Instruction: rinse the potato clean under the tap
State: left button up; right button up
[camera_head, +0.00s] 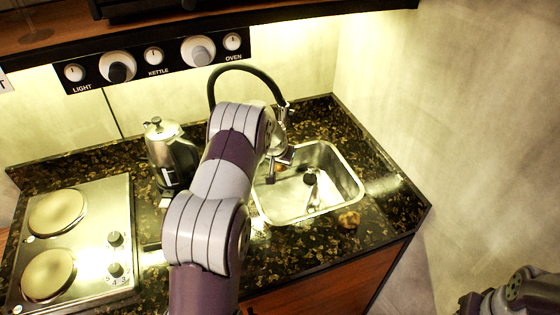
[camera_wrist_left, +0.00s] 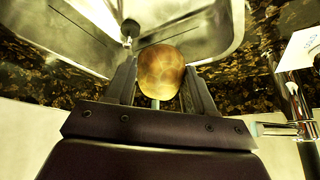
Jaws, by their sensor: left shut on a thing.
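My left arm reaches over the counter. Its gripper (camera_wrist_left: 160,80) is shut on a brown, mottled potato (camera_wrist_left: 161,72), which sits between the two fingers in the left wrist view. In the head view only a small orange-brown part of the potato (camera_head: 278,168) shows, at the left side of the sink (camera_head: 352,178). The tap (camera_head: 244,68) has a dark arched hose and stands behind the gripper. Its outlet is partly hidden by my arm, and I cannot tell whether water runs. My right arm shows at the lower right edge; its fingers do not show.
A second brownish lump (camera_head: 349,219) lies on the counter at the sink's front rim. A metal kettle (camera_head: 168,152) stands left of my arm, and a two-plate hob (camera_head: 92,220) is further left. Knobs line the panel (camera_head: 130,67) above. A wall closes the right side.

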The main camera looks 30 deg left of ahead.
pick_arm(q)
jog(key=shift+w+d, duration=0.2)
jog(key=shift+d, duration=0.4)
jog(key=shift+a, duration=0.1)
jog(key=shift+s+a, duration=0.2)
jog(key=shift+a, duration=0.35)
jog(key=shift+d, duration=0.15)
jog(key=shift+w+d, duration=0.2)
jog(key=shift+d, duration=0.25)
